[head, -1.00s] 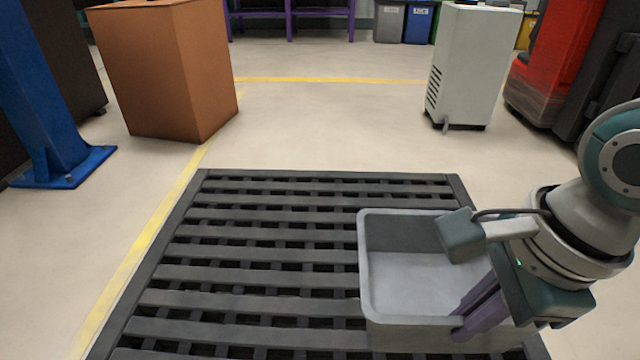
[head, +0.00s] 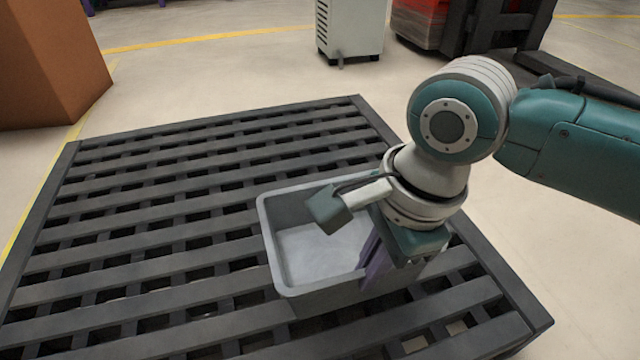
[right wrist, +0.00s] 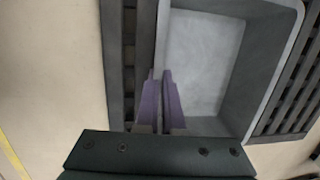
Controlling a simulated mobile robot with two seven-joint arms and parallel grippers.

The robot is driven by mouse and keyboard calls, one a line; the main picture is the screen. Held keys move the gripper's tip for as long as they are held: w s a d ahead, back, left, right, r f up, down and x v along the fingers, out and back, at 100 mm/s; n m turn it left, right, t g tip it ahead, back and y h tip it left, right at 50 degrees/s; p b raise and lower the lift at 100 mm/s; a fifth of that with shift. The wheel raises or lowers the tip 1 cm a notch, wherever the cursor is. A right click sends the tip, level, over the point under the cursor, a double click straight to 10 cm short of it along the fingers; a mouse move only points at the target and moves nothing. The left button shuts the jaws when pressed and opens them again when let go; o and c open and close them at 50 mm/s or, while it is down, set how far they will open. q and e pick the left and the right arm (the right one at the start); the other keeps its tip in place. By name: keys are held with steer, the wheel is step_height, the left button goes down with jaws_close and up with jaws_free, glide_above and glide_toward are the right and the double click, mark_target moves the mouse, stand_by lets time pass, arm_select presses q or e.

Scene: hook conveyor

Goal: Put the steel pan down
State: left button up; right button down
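The steel pan (head: 276,244) is a grey, open, rectangular tub, empty inside. It is level, over the right part of the dark slatted pallet (head: 130,212) in the head view. I cannot tell whether its bottom touches the slats or hangs just above them. My right gripper (head: 374,262) is shut on the pan's right-hand wall, its purple fingers on either side of it. In the right wrist view the fingers (right wrist: 160,84) straddle the wall of the pan (right wrist: 200,62), with slats close below. My left gripper is not in view.
A brown box (head: 45,65) stands on the floor beyond the pallet at left. A white cabinet (head: 350,28) and a red load (head: 420,22) by a dark machine stand behind. The pallet's left and far parts are bare.

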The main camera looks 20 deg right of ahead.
step_height(320, 180, down, 4)
steer(key=b, duration=0.4)
steer(key=shift+w+f, duration=0.1)
steer(key=shift+f, duration=0.15)
steer(key=shift+r, duration=0.15)
steer(key=c, duration=1.5)
jaws_free()
steer(key=shift+f, duration=0.25)
steer(key=o, duration=0.5)
steer(key=shift+c, duration=0.2)
